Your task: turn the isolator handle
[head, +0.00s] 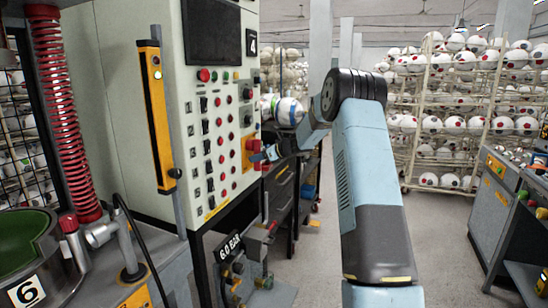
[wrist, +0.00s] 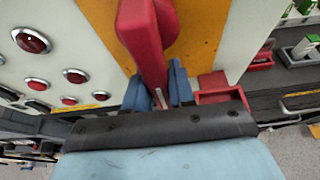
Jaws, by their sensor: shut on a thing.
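The red isolator handle (head: 254,145) sits on a yellow plate (head: 247,152) at the right edge of the control cabinet's front. In the wrist view the handle (wrist: 147,42) runs from the top down between my blue fingers, over the yellow plate (wrist: 204,28). My gripper (head: 264,156) is at the handle in the head view, small and partly hidden by my arm. In the wrist view my gripper (wrist: 158,84) is shut on the lower end of the handle, with one finger on each side.
The cabinet front (head: 207,125) carries several red buttons and black switches left of the handle. A yellow light-curtain bar (head: 155,110) and a red spring (head: 65,115) stand further left. Racks of balls (head: 450,100) fill the back. Grey floor (head: 440,225) is clear on the right.

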